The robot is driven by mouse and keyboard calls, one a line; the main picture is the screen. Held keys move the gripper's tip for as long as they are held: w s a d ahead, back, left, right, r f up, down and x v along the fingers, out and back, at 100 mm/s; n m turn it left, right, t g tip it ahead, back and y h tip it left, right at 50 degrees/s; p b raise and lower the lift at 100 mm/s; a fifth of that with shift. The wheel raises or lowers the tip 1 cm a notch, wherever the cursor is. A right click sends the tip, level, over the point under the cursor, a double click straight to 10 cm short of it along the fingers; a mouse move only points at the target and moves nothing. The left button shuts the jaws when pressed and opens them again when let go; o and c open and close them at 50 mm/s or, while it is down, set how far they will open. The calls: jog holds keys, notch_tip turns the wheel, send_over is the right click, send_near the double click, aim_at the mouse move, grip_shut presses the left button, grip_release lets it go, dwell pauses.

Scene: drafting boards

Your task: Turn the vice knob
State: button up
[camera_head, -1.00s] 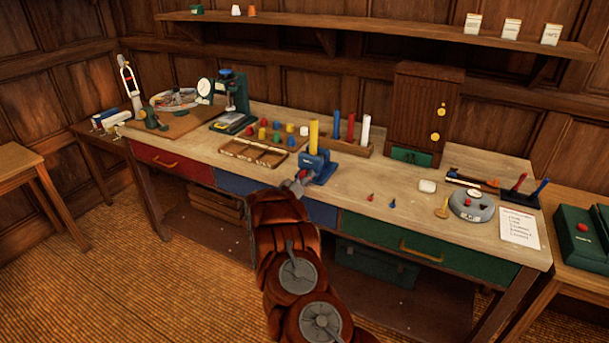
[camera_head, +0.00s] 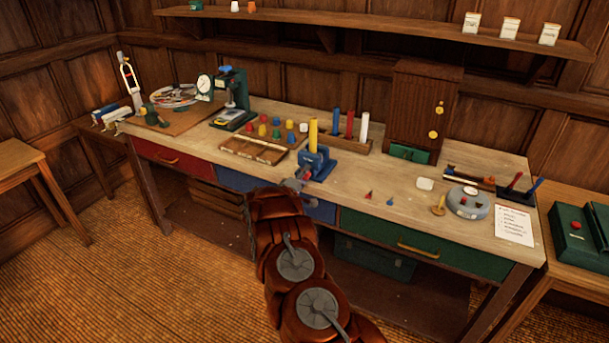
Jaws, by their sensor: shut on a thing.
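The blue vice (camera_head: 320,167) stands at the front edge of the workbench, with a yellow cylinder (camera_head: 313,134) upright in its jaws. My gripper (camera_head: 294,184) is at the front of the vice, at the end of my red-brown arm that comes up from below. It is shut on the vice knob, which is mostly hidden by the gripper. The fingers are small in this view and their exact grip on the knob cannot be made out.
A wooden tray (camera_head: 254,150) with coloured pegs behind it lies left of the vice. A rack (camera_head: 345,143) with coloured cylinders stands behind it. Small red and blue pieces (camera_head: 368,195), a white block (camera_head: 424,184) and a grey round device (camera_head: 468,206) lie to the right.

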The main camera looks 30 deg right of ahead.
jog(key=shift+f+n, duration=0.1)
jog(key=shift+n, duration=0.2)
jog(key=o, duration=1.2)
jog(key=shift+c, duration=0.2)
jog(key=v, duration=0.8)
